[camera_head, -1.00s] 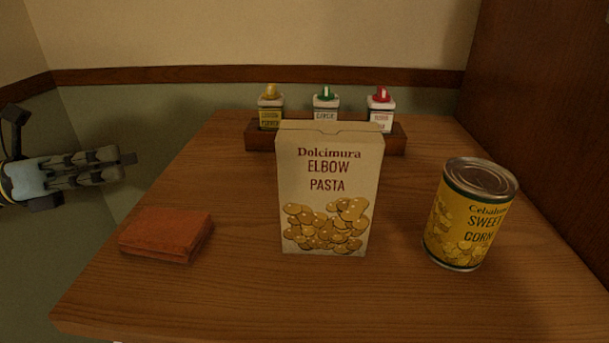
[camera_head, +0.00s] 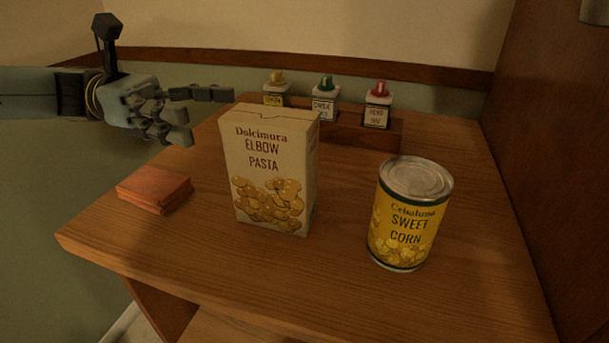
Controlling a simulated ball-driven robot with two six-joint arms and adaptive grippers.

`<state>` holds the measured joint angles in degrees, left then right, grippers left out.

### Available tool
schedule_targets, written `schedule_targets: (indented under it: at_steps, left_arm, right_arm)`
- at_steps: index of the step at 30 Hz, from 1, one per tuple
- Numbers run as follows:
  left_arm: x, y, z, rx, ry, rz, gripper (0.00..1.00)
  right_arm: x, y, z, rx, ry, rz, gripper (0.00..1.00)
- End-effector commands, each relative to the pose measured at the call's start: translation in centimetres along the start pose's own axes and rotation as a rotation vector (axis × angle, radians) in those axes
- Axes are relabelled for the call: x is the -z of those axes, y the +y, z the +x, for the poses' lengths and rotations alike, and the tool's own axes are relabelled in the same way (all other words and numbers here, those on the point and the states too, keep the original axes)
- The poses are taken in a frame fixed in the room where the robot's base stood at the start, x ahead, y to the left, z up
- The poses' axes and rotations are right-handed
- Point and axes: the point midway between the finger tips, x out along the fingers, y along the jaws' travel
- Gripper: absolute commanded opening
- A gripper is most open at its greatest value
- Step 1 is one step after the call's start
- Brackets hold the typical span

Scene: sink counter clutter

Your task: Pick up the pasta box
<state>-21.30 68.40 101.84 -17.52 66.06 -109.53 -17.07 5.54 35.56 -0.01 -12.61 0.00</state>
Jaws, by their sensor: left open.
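The pasta box (camera_head: 270,172) is a cream carton labelled "Dolcimura Elbow Pasta". It stands upright near the middle of the wooden table, its front facing me and its right side partly showing. My left gripper (camera_head: 208,116) is at the upper left, over the table's back-left edge, with its fingers pointing right. It is open and empty, to the left of the box's top and apart from it. My right gripper is not in view.
A sweet corn can (camera_head: 408,215) stands to the right of the box. A folded orange-brown cloth (camera_head: 153,189) lies at the left. A wooden rack (camera_head: 368,133) with three bottles stands behind. The table's (camera_head: 300,277) front is clear. A dark wooden panel (camera_head: 553,150) rises at the right.

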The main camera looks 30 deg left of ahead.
Motion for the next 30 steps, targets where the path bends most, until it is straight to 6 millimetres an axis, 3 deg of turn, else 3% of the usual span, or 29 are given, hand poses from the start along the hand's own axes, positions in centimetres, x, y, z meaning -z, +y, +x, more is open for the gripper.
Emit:
schedule_targets:
  at_steps: [4, 9, 19, 30]
  left_arm:
    - [0.3, -0.1, 2.7, 0.002, -0.006, 0.003, 0.75]
    - [0.2, 0.0, 4.5, 0.000, -0.003, 0.001, 0.75]
    - [0.2, -0.3, 8.9, 0.001, -0.008, 0.003, 0.75]
    - [-0.1, -0.2, 9.9, -0.001, -0.001, -0.001, 0.72]
  right_arm:
    - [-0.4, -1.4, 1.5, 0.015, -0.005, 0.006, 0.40]
    - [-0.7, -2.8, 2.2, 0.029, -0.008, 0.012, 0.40]
    - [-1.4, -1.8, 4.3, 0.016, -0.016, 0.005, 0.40]
    - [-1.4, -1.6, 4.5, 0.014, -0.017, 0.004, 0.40]
